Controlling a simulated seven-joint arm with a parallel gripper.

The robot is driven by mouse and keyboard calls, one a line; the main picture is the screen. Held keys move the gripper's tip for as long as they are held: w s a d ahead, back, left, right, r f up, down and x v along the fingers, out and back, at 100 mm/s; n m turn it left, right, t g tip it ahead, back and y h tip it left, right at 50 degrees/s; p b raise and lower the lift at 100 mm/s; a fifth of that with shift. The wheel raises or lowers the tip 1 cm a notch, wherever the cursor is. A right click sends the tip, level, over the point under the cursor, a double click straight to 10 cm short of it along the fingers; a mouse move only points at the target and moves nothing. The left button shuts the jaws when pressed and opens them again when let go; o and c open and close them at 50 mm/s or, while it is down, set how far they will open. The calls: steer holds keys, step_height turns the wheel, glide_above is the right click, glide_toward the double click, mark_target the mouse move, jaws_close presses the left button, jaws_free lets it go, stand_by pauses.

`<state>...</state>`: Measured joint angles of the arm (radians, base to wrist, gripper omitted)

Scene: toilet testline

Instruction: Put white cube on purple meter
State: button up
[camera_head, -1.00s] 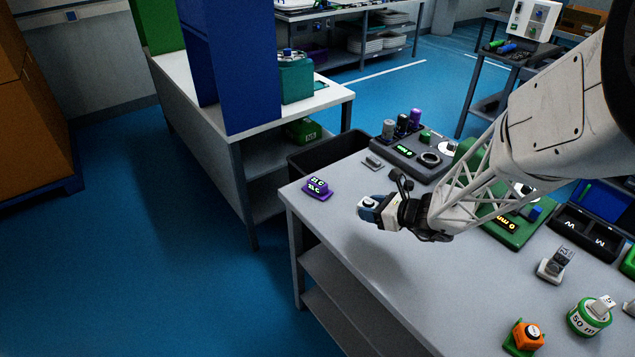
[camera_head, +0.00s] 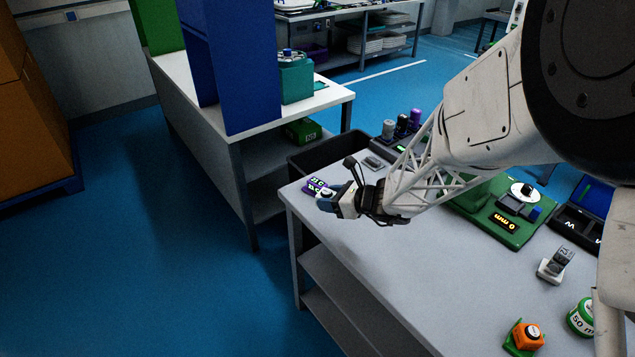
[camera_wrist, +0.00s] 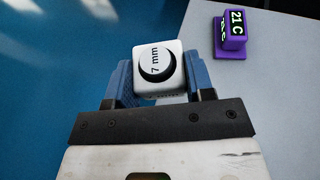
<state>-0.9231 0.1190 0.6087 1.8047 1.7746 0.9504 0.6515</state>
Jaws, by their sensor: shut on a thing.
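The purple meter (camera_wrist: 231,42), with a display reading "21 C", stands on the table at the upper right of the wrist view, apart from the cube. In the head view the purple meter (camera_head: 314,186) is just behind my gripper and partly hidden by it.
The grey table (camera_head: 400,270) has free room in front of my gripper. A green device (camera_head: 510,230), a grey block on a white base (camera_head: 556,265) and an orange block (camera_head: 528,336) stand to the right. A dark bin (camera_head: 330,150) is behind the table's edge.

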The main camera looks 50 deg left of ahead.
glide_above(321, 183)
steer(key=shift+f, duration=0.75)
stand_by(0.3)
steer(key=shift+f, duration=1.7)
steer(key=shift+f, duration=0.15)
steer(key=o, duration=1)
steer(key=shift+c, duration=0.2)
